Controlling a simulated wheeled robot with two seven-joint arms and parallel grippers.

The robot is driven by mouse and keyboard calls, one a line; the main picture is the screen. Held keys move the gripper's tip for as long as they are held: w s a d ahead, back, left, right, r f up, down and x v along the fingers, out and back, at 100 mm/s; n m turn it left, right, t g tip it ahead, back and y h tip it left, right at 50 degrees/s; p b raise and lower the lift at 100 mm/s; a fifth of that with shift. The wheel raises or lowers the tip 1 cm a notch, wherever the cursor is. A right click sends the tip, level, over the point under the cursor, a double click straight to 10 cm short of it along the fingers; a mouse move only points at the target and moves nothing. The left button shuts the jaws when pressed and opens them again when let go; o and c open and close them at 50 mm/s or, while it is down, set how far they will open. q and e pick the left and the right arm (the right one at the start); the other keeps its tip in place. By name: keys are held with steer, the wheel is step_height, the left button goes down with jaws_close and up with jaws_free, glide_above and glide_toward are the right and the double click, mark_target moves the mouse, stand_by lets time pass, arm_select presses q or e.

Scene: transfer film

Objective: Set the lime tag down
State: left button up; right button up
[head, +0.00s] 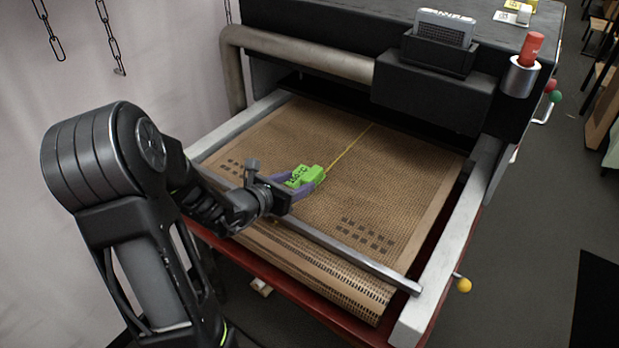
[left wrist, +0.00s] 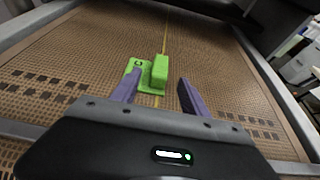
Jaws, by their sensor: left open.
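The lime tag (head: 306,176) is a bright green piece with dark lettering and a raised block. It rests on the brown perforated sheet (head: 300,130), at the near end of a thin yellow line. It also shows in the left wrist view (left wrist: 158,72). My left gripper (head: 297,188) has purple fingers and is open. In the left wrist view its fingers (left wrist: 158,88) stand apart, the left one close to the tag's near left corner. I cannot tell whether that finger touches it. My right gripper is in neither view.
A metal bar (head: 340,258) crosses the near side of the sheet, and pale rails (head: 468,215) flank it. A black machine housing (head: 435,88) stands behind, with a red-capped holder (head: 523,75) at right. A yellow knob (head: 463,284) sticks out at the near right. The sheet's right half is clear.

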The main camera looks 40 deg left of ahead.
mark_target(309, 175)
arm_select(q)
steer(key=shift+x, duration=0.85)
steer(key=shift+w+p, duration=0.3)
steer(key=shift+w, duration=0.1)
steer(key=p+x, duration=0.1)
steer(key=x, duration=0.3)
steer(key=shift+w+f, duration=0.1)
steer(key=shift+w, duration=0.15)
steer(key=shift+c, duration=0.4)
jaws_close()
